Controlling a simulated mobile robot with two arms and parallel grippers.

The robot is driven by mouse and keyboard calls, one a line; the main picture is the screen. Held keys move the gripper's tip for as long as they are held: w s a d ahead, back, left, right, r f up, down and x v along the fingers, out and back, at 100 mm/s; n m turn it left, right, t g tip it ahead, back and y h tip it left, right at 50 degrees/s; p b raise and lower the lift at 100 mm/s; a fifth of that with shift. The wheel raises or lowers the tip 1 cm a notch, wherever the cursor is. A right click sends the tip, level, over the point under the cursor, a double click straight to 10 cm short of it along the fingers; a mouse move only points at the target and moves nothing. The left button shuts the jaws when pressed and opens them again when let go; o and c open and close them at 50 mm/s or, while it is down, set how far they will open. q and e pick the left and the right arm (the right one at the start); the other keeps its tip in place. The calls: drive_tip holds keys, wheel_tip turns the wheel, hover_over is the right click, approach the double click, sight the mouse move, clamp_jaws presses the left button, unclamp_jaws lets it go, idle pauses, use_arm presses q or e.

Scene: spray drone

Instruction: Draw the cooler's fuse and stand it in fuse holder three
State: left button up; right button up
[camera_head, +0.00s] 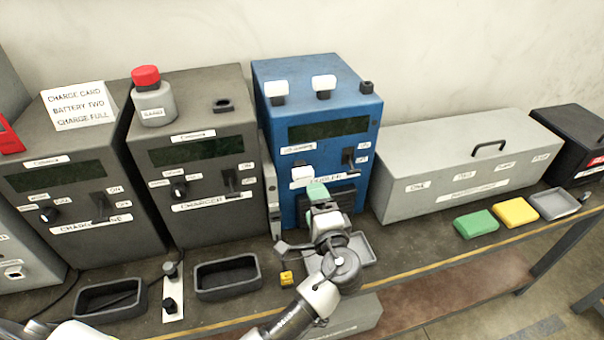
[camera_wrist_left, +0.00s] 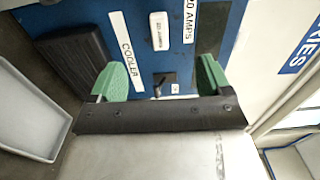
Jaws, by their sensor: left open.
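The blue cooler (camera_head: 270,150) stands mid-bench. On its front a white fuse (camera_head: 302,172) sits left of a black lever switch (camera_head: 350,158). The fuse also shows in the left wrist view (camera_wrist_left: 158,30), above the gap between the fingers, apart from them. Along the cooler's top are two white fuses (camera_head: 276,90) (camera_head: 323,85) in dark holders and an empty black holder (camera_head: 366,87) at the right; holder numbers are unreadable. My left gripper (camera_head: 318,200), with green fingertips, is before the cooler's lower front, just below the fuse. It is open and empty (camera_wrist_left: 160,78). My right gripper is out of view.
Two dark chargers (camera_head: 200,160) (camera_head: 75,185) stand at left, one bearing a red-capped bottle (camera_head: 153,105). A long grey box (camera_head: 470,170) is right of the cooler. Black trays (camera_head: 228,278), a grey tray (camera_head: 362,248) and green and yellow blocks (camera_head: 476,223) (camera_head: 515,212) line the bench front.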

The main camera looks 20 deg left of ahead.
sight(304, 178)
use_arm(q)
drive_tip(key=shift+w+a, duration=0.1)
drive_tip(key=b+x, duration=0.1)
drive_tip(key=x, duration=0.6)
drive_tip(key=shift+f, duration=0.1)
drive_tip(key=shift+b+x, duration=0.4)
drive_tip(key=shift+x, duration=0.5)
idle(0.5)
drive_tip(key=shift+c, duration=0.4)
clamp_jaws()
drive_tip(key=v, duration=0.6)
idle(1.1)
